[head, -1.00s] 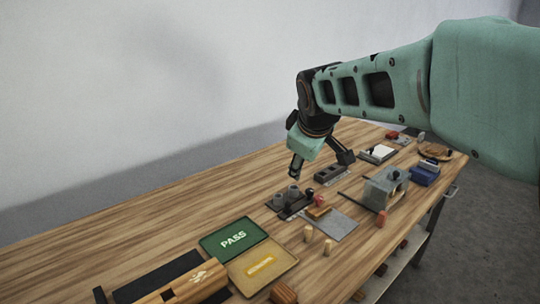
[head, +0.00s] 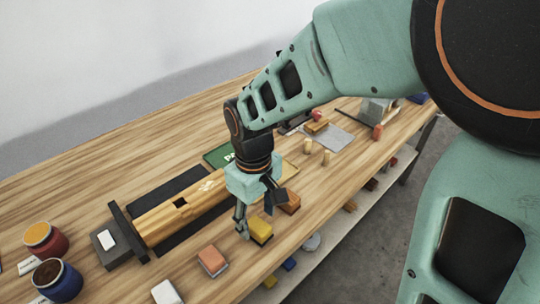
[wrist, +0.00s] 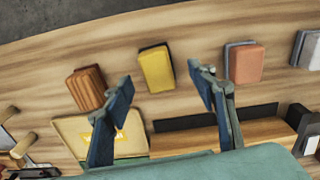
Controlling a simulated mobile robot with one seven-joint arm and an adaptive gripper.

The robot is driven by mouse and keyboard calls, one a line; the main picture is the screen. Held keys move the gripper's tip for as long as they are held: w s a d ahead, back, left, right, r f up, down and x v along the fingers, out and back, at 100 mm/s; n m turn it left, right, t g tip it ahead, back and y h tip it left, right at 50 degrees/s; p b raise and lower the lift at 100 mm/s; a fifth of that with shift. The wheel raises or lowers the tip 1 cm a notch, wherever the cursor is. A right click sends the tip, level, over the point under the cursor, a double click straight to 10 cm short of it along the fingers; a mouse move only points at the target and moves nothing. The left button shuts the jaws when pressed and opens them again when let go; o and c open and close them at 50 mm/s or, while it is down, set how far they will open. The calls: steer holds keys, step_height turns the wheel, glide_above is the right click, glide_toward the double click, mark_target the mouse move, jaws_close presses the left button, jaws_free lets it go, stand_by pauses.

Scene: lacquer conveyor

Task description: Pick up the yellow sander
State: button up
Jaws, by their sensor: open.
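The yellow sander (head: 260,230), a small block with a dark base, sits on the wooden bench near its front edge. It also shows in the wrist view (wrist: 156,69), upper middle, lying between the lines of my two fingers. My gripper (head: 257,214) is open and empty, pointing down just above and behind the yellow sander in the head view. In the wrist view my gripper (wrist: 161,76) has one finger on each side of the sander, apart from it. Part of the sander's back is hidden by my gripper in the head view.
A brown wooden block (head: 290,202) lies close right of the sander, an orange sander (head: 212,258) to its left, and a white one (head: 166,292) beyond. A clamped wooden beam (head: 160,222) lies behind. Paint cans (head: 45,238) stand at far left.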

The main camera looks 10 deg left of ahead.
mark_target(258, 225)
step_height(258, 225, down, 4)
steer(key=shift+w+f, duration=0.15)
steer(key=shift+c, duration=0.4)
steer(key=c, duration=1.2)
